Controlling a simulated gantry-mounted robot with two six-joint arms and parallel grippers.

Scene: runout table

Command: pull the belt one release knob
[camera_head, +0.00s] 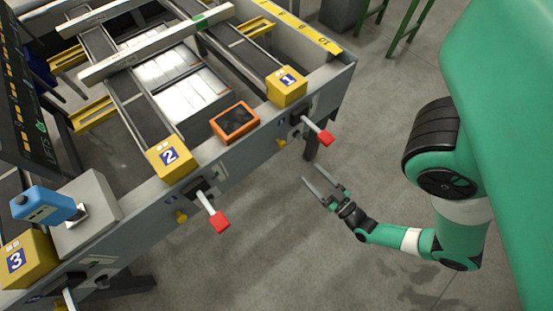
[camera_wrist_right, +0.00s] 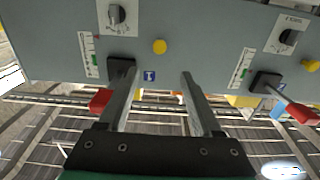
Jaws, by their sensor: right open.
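The belt one release knob is a small yellow knob (camera_head: 281,143) on the side panel of the table, below the yellow box marked 1 (camera_head: 287,87). In the right wrist view the yellow knob (camera_wrist_right: 159,46) lies beyond the fingertips, roughly centred between them. A small blue label (camera_wrist_right: 150,76) is beside it. My right gripper (camera_head: 311,172) is open and empty, off the panel and apart from the knob. Its two fingers also show in the right wrist view (camera_wrist_right: 160,75). My left gripper is not in view.
A lever with a red handle (camera_head: 325,138) sticks out right of the knob; in the wrist view this red handle (camera_wrist_right: 100,100) is close to the left finger. A second red-handled lever (camera_head: 218,221) and yellow knob (camera_head: 181,217) belong to box 2 (camera_head: 170,158). The floor beside the table is clear.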

